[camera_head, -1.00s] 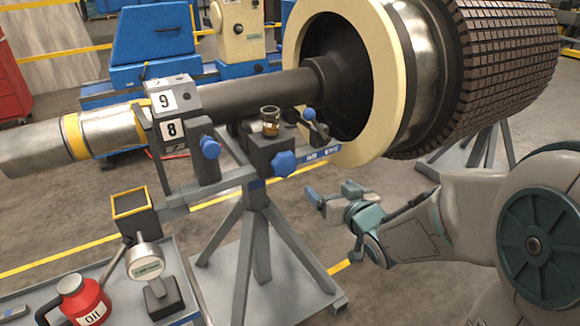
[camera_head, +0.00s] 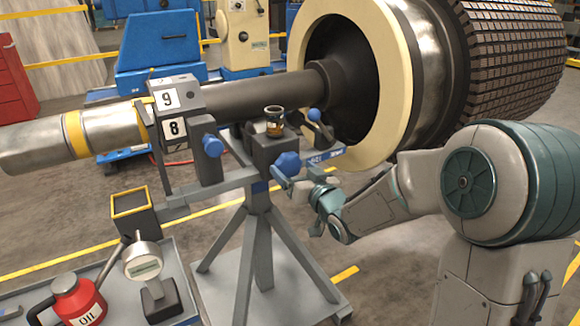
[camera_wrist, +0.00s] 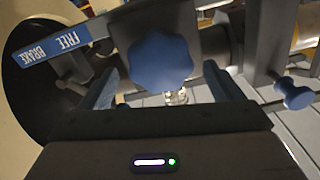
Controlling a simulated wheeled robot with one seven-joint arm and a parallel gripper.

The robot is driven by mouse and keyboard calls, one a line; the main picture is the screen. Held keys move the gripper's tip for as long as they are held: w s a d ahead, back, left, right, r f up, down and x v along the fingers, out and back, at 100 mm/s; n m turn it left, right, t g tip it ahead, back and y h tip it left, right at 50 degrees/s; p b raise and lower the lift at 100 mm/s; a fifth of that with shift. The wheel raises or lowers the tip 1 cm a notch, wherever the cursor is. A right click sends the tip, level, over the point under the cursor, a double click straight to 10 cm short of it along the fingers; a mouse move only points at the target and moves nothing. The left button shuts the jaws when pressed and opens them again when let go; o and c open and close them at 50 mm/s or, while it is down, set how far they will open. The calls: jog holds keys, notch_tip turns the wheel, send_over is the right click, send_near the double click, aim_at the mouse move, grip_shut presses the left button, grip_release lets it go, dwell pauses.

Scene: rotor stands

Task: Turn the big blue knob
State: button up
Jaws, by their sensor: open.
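The big blue knob (camera_head: 287,164) is a lobed knob on the front of the dark block on the rotor stand. In the wrist view the knob (camera_wrist: 161,63) faces the camera, ahead of and between my two fingers. My gripper (camera_head: 291,180) is open, just in front of and slightly below the knob in the head view. In the wrist view my gripper (camera_wrist: 170,90) shows its blue fingers spread to either side, with nothing held. I cannot tell whether a fingertip touches the knob.
A smaller blue knob (camera_head: 213,146) sits on the stand to the left. A blue-tipped lever (camera_head: 315,116) and a glass oil cup (camera_head: 274,122) are close above. A FREE/BRAKE label (camera_wrist: 58,45) shows beside the knob. A cart with a red oil can (camera_head: 76,301) and gauge (camera_head: 143,262) stands lower left.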

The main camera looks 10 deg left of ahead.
aim_at(293, 168)
jog(key=shift+x, duration=1.55)
jog(key=c, duration=1)
jog(key=shift+m, duration=0.3)
jog(key=m+p, duration=0.1)
jog(key=m, duration=0.2)
jog(key=shift+m, duration=0.4)
jog(key=m+p, duration=0.1)
jog(key=m, duration=0.3)
jog(key=shift+w+d+m+p, duration=0.1)
jog(key=shift+m+p, duration=0.2)
jog(key=shift+p, duration=0.1)
jog(key=m+p, duration=0.2)
jog(key=m, duration=0.2)
jog(key=shift+f, duration=0.1)
jog(key=m+p, duration=0.2)
jog(key=m, duration=0.2)
jog(key=shift+f+m, duration=0.15)
jog(key=shift+m, duration=0.15)
